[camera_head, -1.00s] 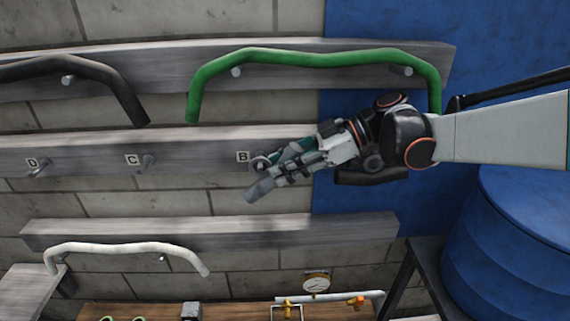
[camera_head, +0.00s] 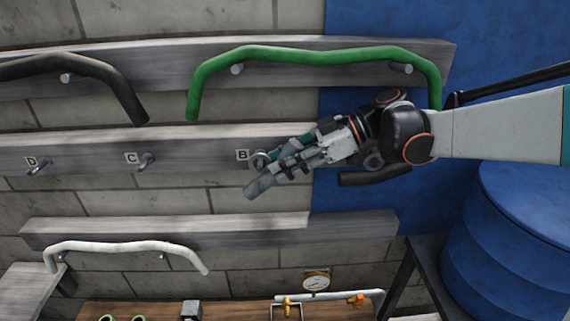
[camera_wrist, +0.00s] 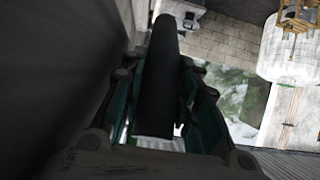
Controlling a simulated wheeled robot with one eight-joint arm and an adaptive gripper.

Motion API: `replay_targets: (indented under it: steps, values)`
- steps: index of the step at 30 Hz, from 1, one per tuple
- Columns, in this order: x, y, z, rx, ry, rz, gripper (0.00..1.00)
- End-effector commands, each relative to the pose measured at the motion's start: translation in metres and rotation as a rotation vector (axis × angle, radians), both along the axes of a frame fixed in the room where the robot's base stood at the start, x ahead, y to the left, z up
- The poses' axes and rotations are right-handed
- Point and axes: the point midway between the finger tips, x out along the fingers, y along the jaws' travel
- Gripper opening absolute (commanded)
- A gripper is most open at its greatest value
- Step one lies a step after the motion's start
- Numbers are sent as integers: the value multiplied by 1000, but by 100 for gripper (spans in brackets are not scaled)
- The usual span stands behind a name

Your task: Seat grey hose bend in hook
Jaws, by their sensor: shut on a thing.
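The grey hose bend (camera_head: 258,187) is held in my gripper (camera_head: 289,164). Its short end sticks out to the lower left of the fingers, just below hook B (camera_head: 260,158) in the head view. In the wrist view the hose (camera_wrist: 158,80) is a dark tube between the fingers (camera_wrist: 160,110). The fingers are shut on it. Hook C (camera_head: 148,161) and hook D (camera_head: 40,168) are empty.
A green hose (camera_head: 290,56) hangs above my wrist, a black hose (camera_head: 90,67) hangs at upper left, and a white hose (camera_head: 125,247) hangs low left. A blue drum (camera_head: 525,240) stands at right. A gauge (camera_head: 316,282) and yellow-valved pipe (camera_head: 335,297) are below.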

Motion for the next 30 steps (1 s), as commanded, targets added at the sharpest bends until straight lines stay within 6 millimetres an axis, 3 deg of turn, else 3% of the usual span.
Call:
replay_targets:
  steps: [30]
  values:
    - [-9, 0, 0, 0, 0, 0, 0]
